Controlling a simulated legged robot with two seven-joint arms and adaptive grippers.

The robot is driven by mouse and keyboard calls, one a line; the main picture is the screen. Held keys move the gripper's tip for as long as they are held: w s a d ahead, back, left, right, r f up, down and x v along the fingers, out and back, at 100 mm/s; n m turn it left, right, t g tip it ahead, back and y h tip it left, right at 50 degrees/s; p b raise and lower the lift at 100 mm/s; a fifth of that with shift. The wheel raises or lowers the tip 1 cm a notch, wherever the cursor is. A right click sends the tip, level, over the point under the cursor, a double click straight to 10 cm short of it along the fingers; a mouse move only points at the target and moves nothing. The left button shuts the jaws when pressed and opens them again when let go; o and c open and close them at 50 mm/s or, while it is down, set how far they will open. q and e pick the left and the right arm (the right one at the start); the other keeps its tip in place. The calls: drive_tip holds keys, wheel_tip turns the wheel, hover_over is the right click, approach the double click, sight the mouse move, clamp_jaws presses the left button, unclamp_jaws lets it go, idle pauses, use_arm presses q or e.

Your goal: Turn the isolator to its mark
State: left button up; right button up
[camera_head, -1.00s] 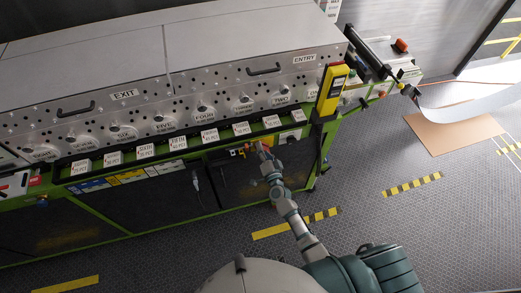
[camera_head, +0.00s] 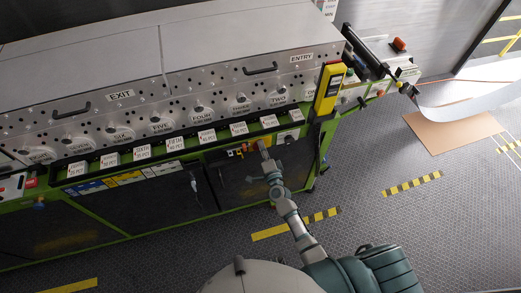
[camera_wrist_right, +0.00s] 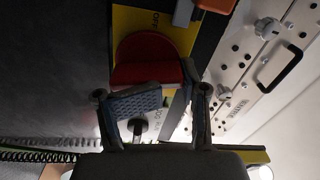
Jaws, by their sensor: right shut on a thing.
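The isolator (camera_wrist_right: 148,60) is a red rotary handle on a yellow plate (camera_wrist_right: 128,22) that bears the word OFF, in the right wrist view. My right gripper (camera_wrist_right: 160,92) is at the handle, with a ridged blue-grey finger pad on the left and the other finger on the right. It is shut on the isolator handle; the finger contact is partly in shadow. In the head view my right gripper (camera_head: 263,148) reaches the front of the green-framed machine, beside small red and yellow parts. The mark cannot be made out. My left gripper is out of view.
The grey machine cover (camera_head: 190,85) with numbered knobs stands above a row of white label cards (camera_head: 207,136). A yellow device (camera_head: 330,88) stands at the machine's right end. A coiled cable (camera_wrist_right: 40,155) shows in the wrist view. The floor at right is largely clear.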

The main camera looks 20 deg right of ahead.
drive_tip(key=shift+s+d+f+m, duration=0.15)
drive_tip(key=shift+f+m, duration=0.35)
drive_tip(key=shift+m, duration=0.1)
drive_tip(key=shift+s+d+f+m, duration=0.15)
drive_tip(key=shift+f+m, duration=0.35)
drive_tip(key=shift+m, duration=0.1)
drive_tip(key=shift+a, duration=0.15)
drive_tip(key=o, duration=1.6)
drive_tip(key=shift+w+f, duration=0.25)
drive_tip(key=shift+w, duration=0.15)
drive_tip(key=shift+o, duration=0.2)
drive_tip(key=shift+s+r, duration=0.2)
drive_tip(key=shift+r, duration=0.3)
drive_tip(key=shift+s, duration=0.1)
drive_tip(key=s, duration=1.2)
drive_tip(key=shift+d+f, duration=0.2)
drive_tip(key=shift+d, duration=0.05)
